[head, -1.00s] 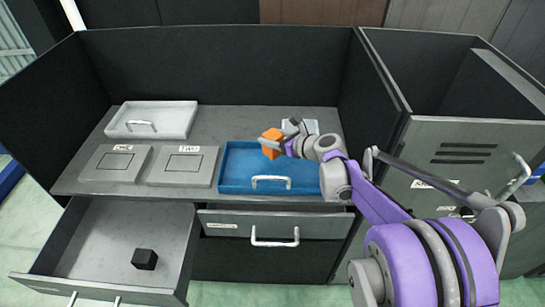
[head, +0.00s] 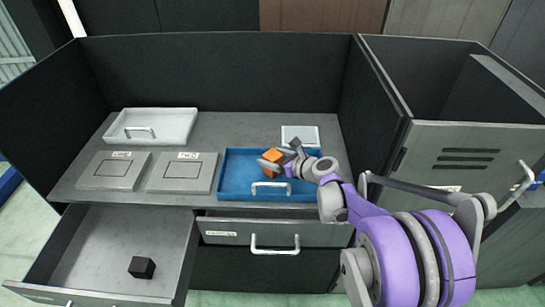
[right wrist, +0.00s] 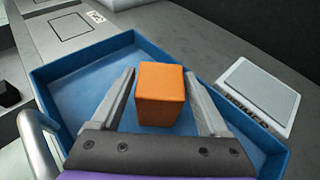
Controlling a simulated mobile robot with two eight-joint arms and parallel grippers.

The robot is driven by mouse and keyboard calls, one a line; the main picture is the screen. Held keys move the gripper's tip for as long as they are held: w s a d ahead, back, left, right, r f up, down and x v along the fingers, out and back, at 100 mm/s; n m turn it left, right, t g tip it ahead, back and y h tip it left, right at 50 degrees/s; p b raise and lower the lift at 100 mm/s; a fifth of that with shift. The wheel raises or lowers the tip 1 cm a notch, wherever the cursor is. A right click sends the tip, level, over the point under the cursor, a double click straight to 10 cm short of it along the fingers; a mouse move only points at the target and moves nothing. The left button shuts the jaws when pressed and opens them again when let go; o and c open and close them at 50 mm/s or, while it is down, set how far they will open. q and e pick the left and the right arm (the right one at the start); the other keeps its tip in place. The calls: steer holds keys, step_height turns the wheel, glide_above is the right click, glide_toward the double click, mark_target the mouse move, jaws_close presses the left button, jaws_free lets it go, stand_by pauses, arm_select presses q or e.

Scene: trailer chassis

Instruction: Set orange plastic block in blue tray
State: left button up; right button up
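The orange plastic block (head: 273,156) sits low over the blue tray (head: 232,180), inside its outline. My right gripper (head: 279,161) reaches in from the right with its fingers on either side of the block. The tray is otherwise empty where visible. My left gripper is not in view.
A white tray (head: 150,128) and two grey lidded panels (head: 115,171) (head: 182,173) lie to the left. A pale square pad (head: 301,134) lies behind the blue tray. An open drawer (head: 120,230) holds a black cube (head: 142,267). A dark wall (head: 370,100) stands at right.

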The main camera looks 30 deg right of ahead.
steer(key=shift+o, duration=0.7)
steer(key=shift+r, duration=0.25)
steer(key=p+v, duration=0.1)
steer(key=v, duration=1.1)
steer(key=shift+f, duration=0.1)
stand_by(0.5)
